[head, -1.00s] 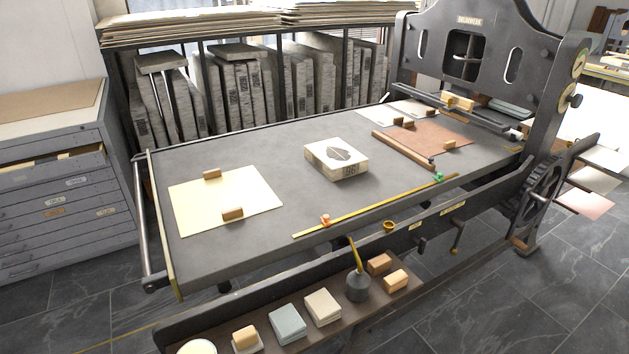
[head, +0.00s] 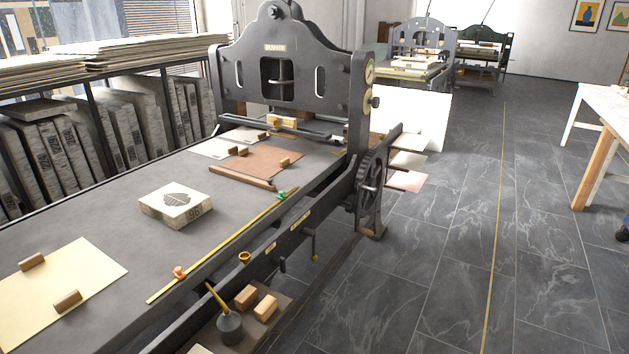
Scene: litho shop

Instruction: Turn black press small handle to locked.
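A dark, near-black press (head: 292,82) with a tall arched frame and a long flat bed stands in the left half of the head view. Low on its near side rail, a small crank-like handle (head: 313,243) hangs down with a brass-coloured end. Another small dark fitting (head: 282,265) sits left of it on the rail. A large toothed wheel (head: 372,178) is at the press's right side. Any lock marking is too small to read. Another dark press (head: 484,47) stands at the far back; its handles are too small to make out. Neither of my grippers is in view.
The bed carries a stone block (head: 175,203), a yellow scale bar (head: 217,247) and paper sheets. A low shelf (head: 285,296) with blocks and an oil can (head: 229,327) runs along its near side. Open tiled floor (head: 440,250) lies right, with a white table (head: 606,110) beyond.

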